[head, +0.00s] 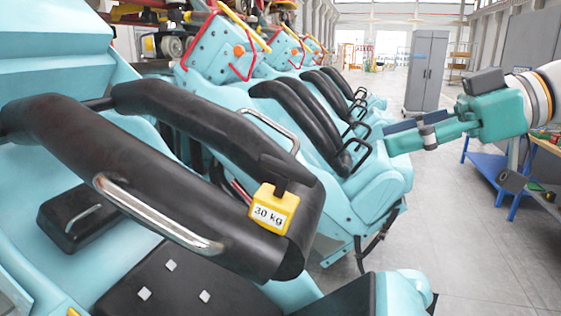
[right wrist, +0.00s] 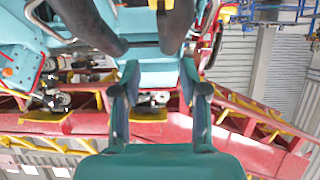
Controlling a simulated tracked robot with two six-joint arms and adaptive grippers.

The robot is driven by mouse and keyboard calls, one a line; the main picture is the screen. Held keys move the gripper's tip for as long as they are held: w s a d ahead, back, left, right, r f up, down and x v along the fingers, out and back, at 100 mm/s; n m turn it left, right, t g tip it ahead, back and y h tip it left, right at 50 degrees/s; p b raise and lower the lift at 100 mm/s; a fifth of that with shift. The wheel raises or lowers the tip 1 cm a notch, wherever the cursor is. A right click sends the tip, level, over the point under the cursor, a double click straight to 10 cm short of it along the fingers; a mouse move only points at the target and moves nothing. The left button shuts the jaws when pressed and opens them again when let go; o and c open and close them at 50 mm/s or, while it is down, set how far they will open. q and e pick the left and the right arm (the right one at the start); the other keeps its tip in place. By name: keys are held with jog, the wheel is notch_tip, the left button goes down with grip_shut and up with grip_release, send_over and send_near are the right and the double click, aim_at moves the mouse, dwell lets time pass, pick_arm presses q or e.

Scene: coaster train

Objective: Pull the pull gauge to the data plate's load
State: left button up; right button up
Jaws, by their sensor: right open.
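A yellow block with a white face reading "30 kg" (head: 268,211) is fixed by a dark clip to the end of a black padded restraint (head: 215,130) on the nearest seat. I cannot tell whether this block is the pull gauge or the data plate. My right gripper (head: 392,137) is at the right of the head view, pointing left, well apart from the block and farther right. It is open and empty; its two fingers also show spread in the right wrist view (right wrist: 160,85). My left gripper is not in view.
Chrome handles (head: 150,215) and black padded bars stand on the near seat. More teal seats with black restraints (head: 305,115) run behind it. A blue bench (head: 490,165) stands at right, a grey cabinet (head: 427,70) farther back. Grey floor between is clear. Red track (right wrist: 250,140) shows in the wrist view.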

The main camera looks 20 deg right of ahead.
aim_at(293, 167)
jog(key=b+x, duration=0.1)
jog(key=x, duration=1.5)
jog(key=shift+s+a+f, duration=0.1)
jog(key=shift+a+f, duration=0.05)
grip_shut()
